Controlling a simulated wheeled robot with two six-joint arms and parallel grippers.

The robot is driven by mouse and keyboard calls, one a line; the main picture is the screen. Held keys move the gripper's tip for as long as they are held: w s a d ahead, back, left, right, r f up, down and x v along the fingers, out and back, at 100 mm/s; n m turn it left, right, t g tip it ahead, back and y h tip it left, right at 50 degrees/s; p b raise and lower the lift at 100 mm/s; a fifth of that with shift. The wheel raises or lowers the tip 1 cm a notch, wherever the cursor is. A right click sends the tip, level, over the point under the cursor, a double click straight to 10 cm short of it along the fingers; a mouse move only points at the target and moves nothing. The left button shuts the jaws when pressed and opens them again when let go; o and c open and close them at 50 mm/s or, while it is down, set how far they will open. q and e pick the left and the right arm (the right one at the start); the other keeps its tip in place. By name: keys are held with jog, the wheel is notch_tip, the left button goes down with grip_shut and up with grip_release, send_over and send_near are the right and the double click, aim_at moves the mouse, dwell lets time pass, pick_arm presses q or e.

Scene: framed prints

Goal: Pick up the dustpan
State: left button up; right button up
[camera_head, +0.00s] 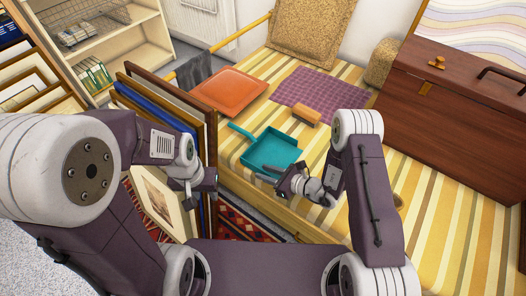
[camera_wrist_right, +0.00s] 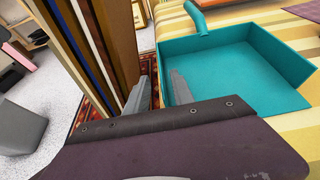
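The teal dustpan (camera_head: 272,150) lies on the yellow striped surface, its handle pointing to the back left. It also shows large in the right wrist view (camera_wrist_right: 240,75), tray upward and empty, handle at the top. My right gripper (camera_head: 268,174) is at the dustpan's near edge. In the right wrist view its two fingers (camera_wrist_right: 160,77) are apart, one over the tray's left side and one outside it. Whether they touch the dustpan I cannot tell. My left gripper (camera_head: 202,188) hangs by the framed prints, away from the dustpan; its fingers are too unclear to read.
Upright framed prints (camera_head: 207,135) stand close left of the dustpan. A wooden-backed brush (camera_head: 305,115), a purple mat (camera_head: 322,97) and an orange tray (camera_head: 230,90) lie behind it. A brown wooden case (camera_head: 450,120) stands at right.

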aim_at(255, 168)
jog(key=b+x, duration=0.2)
jog(key=x, duration=0.2)
jog(key=shift+w+a+b, duration=0.2)
jog(key=shift+w+b, duration=0.1)
jog(key=shift+b, duration=0.1)
jog(key=shift+w+a, duration=0.15)
jog(key=shift+a, duration=0.1)
grip_shut()
dwell(0.8)
